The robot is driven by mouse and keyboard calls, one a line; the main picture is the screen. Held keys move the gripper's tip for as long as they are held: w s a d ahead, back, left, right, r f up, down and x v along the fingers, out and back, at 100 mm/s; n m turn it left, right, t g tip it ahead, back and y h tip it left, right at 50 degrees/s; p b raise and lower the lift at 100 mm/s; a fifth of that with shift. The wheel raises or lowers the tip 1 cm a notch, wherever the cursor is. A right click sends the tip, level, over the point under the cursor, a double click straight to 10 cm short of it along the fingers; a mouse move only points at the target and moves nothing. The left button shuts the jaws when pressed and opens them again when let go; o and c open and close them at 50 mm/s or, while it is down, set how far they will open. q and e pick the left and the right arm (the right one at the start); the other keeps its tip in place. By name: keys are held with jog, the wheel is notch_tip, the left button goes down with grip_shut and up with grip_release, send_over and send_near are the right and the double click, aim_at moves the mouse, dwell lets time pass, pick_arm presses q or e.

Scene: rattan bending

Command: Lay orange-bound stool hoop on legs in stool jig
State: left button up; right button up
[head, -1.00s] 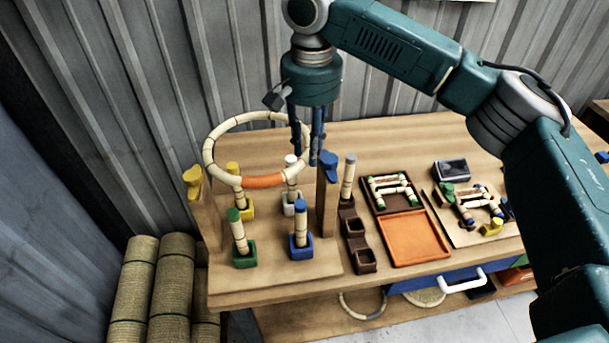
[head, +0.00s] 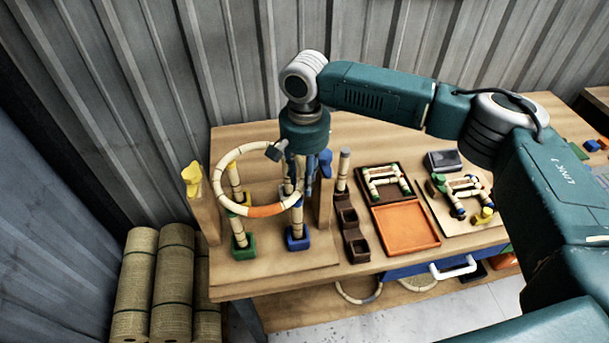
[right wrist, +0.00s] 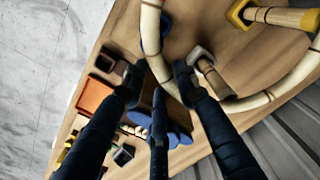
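The cream stool hoop (head: 225,163) has an orange binding (head: 265,211) on its near side. My right gripper (head: 294,188) is shut on the hoop's right side, fingers pointing down. In the right wrist view, the hoop (right wrist: 255,102) passes between the fingers (right wrist: 158,80). The stool jig (head: 272,272) holds upright legs in coloured sockets, including a green-socket leg (head: 239,232) and a blue-socket leg (head: 297,226). The hoop is level with the leg tops or just above; I cannot tell whether it touches them. The white-socket leg shows in the right wrist view (right wrist: 215,78). My left gripper is out of view.
Jig uprights carry a yellow clamp (head: 192,178) and a blue clamp (head: 325,162), close beside the hoop and gripper. Right of the jig are a brown socket rack (head: 354,232), an orange tray (head: 405,230) and small rattan frames. Rattan rolls (head: 135,285) stand at left.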

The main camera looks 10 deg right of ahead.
jog(key=shift+r, duration=0.15)
jog(key=shift+r+b, duration=0.35)
notch_tip(320, 180, up, 11)
jog(key=b, duration=0.4)
jog(key=shift+s, duration=0.1)
